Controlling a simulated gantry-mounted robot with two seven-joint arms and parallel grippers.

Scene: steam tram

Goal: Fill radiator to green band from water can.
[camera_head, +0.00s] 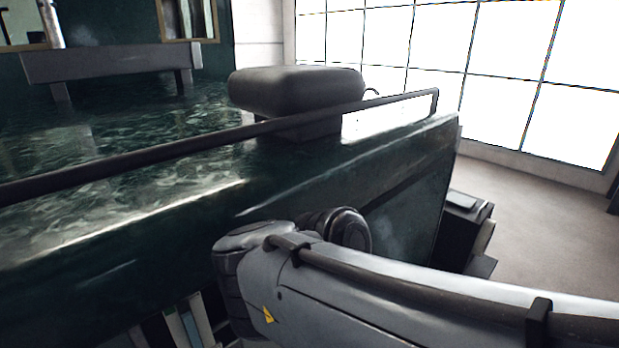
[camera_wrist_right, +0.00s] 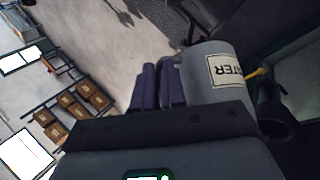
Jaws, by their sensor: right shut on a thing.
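The water can (camera_wrist_right: 212,72) is a grey can with a pale label. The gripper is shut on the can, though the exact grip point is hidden. In the head view only my right arm shows, in front of the tram; its gripper and the can are not visible there. I cannot make out the radiator or a green band. My left gripper is in neither view.
The dark green tram body (camera_head: 390,195) fills much of the head view, with a black rail (camera_head: 150,150) along its edge. A grey rounded box (camera_head: 295,88) and a bench (camera_head: 110,62) are behind the rail.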

